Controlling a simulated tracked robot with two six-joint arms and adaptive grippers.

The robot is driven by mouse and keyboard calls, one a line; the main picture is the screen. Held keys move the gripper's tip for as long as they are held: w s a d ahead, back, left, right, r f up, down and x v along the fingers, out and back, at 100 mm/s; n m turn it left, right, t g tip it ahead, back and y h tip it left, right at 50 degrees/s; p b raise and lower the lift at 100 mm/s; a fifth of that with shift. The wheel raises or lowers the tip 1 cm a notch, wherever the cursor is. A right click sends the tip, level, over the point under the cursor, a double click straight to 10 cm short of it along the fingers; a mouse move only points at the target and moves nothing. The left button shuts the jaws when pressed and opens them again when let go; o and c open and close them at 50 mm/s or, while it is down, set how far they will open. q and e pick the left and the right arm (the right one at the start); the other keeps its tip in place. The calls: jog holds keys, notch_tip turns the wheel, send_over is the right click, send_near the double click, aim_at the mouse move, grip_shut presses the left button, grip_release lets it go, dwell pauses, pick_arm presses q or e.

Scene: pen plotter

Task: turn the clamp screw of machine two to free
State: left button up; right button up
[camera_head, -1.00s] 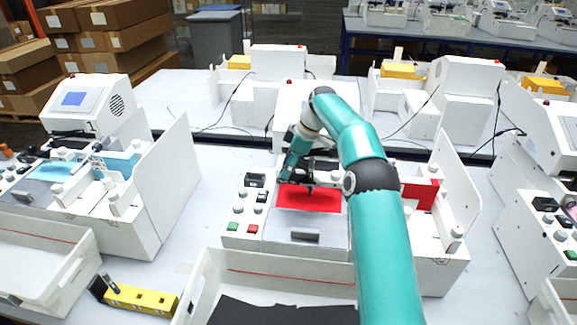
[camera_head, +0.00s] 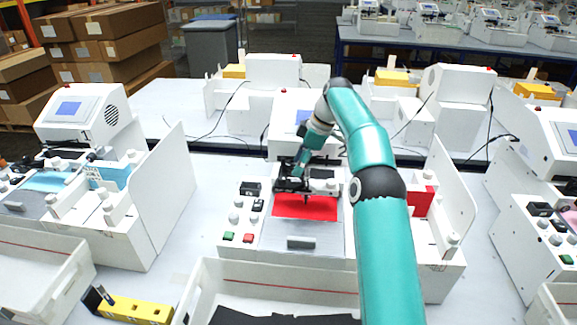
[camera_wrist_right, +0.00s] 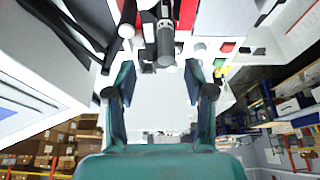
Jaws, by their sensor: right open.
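The middle plotter (camera_head: 268,240), which I take to be machine two, has a red sheet (camera_head: 318,208) on its bed. A dark pen carriage (camera_head: 305,189) stands over the sheet's upper part. My right gripper (camera_head: 293,176) is beside the carriage at its far left side, small and partly blended with it. In the right wrist view my gripper (camera_wrist_right: 158,72) is open, with a teal finger on each side. A grey cylindrical knob with a dark stem (camera_wrist_right: 165,48), likely the clamp screw, shows just beyond and between the fingertips. Contact cannot be told. My left gripper is out of view.
Buttons and knobs (camera_head: 238,218) line the plotter's left side. A white tray (camera_head: 285,275) with dark sheets stands in front, and a yellow level-like block (camera_head: 140,308) lies to its left. Other plotters stand left, right and behind. White side panels (camera_head: 457,205) rise nearby.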

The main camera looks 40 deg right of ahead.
jog(key=s+d, duration=0.4)
jog(key=s, duration=0.1)
jog(key=s+d, duration=0.1)
jog(key=s, duration=0.1)
jog(key=shift+s+d, duration=0.15)
jog(key=shift+d, duration=0.25)
